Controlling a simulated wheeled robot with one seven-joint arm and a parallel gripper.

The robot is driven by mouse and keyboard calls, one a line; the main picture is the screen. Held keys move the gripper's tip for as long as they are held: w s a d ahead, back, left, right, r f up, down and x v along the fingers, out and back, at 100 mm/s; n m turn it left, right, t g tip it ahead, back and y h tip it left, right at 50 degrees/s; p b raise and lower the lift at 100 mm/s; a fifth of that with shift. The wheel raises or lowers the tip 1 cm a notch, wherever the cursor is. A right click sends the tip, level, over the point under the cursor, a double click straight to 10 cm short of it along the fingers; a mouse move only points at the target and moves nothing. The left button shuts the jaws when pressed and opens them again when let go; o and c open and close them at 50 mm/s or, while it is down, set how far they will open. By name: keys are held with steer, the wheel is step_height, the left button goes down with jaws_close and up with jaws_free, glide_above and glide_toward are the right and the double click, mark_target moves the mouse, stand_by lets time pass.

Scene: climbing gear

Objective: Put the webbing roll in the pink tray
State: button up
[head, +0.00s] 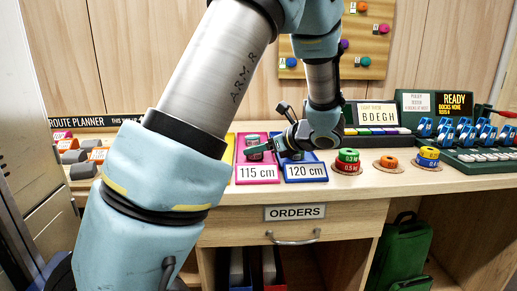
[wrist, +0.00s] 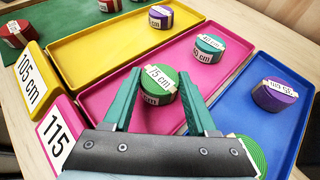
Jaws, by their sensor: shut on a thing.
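My gripper (wrist: 161,103) is shut on a green webbing roll (wrist: 160,85) whose white label seems to read 75 cm. One teal finger is on each side of it. The roll is over the pink tray (wrist: 172,53); I cannot tell whether it touches the tray floor. The pink tray carries a 115 cm sign and also holds a teal roll (wrist: 209,46) toward its far end. In the head view my gripper (head: 257,149) is low over the pink tray (head: 239,160), and the held roll is hard to make out.
A blue tray (wrist: 232,98) marked 120 cm adjoins on the right, with a purple roll (wrist: 275,93) and a green roll partly hidden by my gripper. A yellow tray (wrist: 105,48) adjoins on the left with a purple roll (wrist: 161,17).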

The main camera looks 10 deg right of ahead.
steer(key=shift+f, duration=0.15)
steer(key=o, duration=1.4)
steer(key=shift+c, duration=0.2)
steer(key=shift+r, duration=0.2)
steer(key=v, duration=1.2)
steer(key=shift+b, duration=0.4)
